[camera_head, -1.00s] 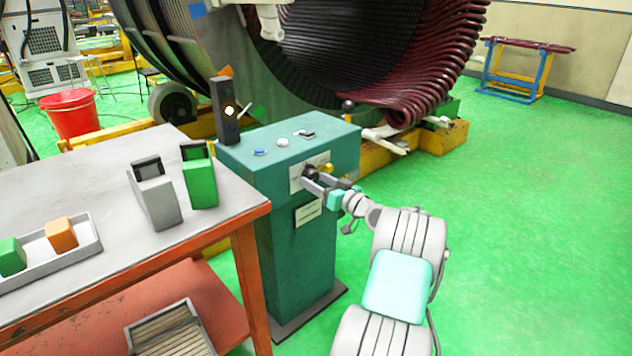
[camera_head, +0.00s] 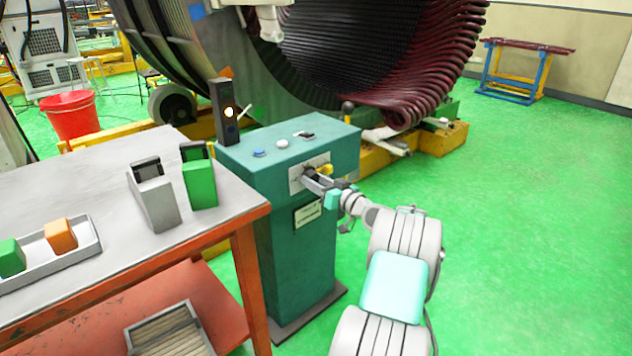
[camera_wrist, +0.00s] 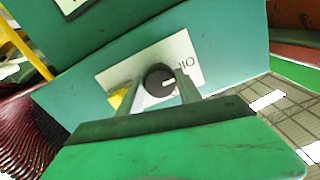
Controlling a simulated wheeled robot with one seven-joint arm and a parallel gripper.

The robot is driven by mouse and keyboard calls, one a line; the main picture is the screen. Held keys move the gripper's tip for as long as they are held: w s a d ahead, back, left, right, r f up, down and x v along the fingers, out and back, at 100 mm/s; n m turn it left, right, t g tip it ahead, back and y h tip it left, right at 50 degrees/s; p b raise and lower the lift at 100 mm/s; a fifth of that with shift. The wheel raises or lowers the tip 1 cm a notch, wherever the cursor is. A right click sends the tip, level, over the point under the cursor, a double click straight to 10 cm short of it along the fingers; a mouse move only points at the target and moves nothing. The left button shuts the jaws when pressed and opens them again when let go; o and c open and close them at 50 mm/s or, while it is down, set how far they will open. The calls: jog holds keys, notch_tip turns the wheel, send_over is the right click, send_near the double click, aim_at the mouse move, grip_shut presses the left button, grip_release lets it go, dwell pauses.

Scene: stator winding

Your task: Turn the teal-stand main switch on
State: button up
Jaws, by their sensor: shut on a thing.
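The teal stand (camera_head: 290,235) stands beside the table, with a pale switch plate (camera_head: 297,184) on its front face. In the wrist view the main switch is a round black knob (camera_wrist: 158,80) with a white pointer mark, on the white plate (camera_wrist: 120,77) with markings at its right. My gripper (camera_head: 312,177) reaches the plate from the right in the head view. In the wrist view my gripper (camera_wrist: 161,92) has a finger on either side of the knob and is shut on it. The knob is mostly hidden by the fingers in the head view.
Blue and white buttons (camera_head: 282,143) sit on the stand's top, with a signal post (camera_head: 225,112) behind, its lamp lit. A grey-topped table (camera_head: 95,195) with grey and green blocks stands left. The large stator (camera_head: 330,60) is behind. Green floor is clear at right.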

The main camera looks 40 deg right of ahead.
jog(key=shift+d, duration=0.1)
jog(key=shift+c, duration=0.9)
jog(key=shift+m, duration=0.4)
jog(key=m+p, duration=0.1)
jog(key=m, duration=0.2)
jog(key=shift+r+m, duration=0.1)
jog(key=shift+m, duration=0.2)
jog(key=m+p, duration=0.2)
jog(key=m, duration=0.2)
jog(key=shift+m, duration=0.3)
jog(key=m+p, duration=0.2)
jog(key=m, duration=0.2)
jog(key=shift+m+p, duration=0.3)
jog(key=shift+p, duration=0.05)
jog(key=shift+m+p, duration=0.9)
jog(key=shift+m, duration=1.3)
jog(key=o, duration=1.4)
jog(key=shift+c, duration=0.2)
